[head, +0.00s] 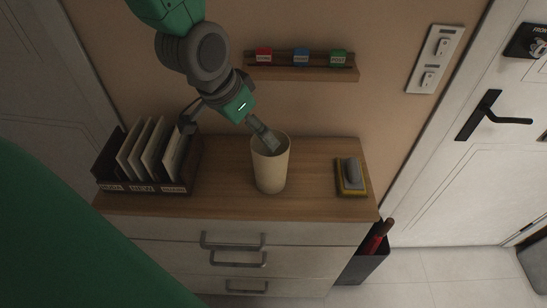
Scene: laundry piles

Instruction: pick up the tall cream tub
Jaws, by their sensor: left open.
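The tall cream tub (271,172) stands upright on the wooden top of a drawer cabinet, near its middle. My left arm comes down from the top left. My left gripper (268,141) is open at the tub's rim, and its fingertips overlap the tub's mouth in the picture. I cannot tell how far the fingers reach inside. The tub rests on the cabinet top. My right gripper is not in view.
A dark file holder (150,160) with several folders stands on the left of the cabinet top (222,190). A small tray (351,177) with a grey object lies on the right. A wall shelf (300,72) holds small boxes above. A dark bin (366,260) stands right of the cabinet.

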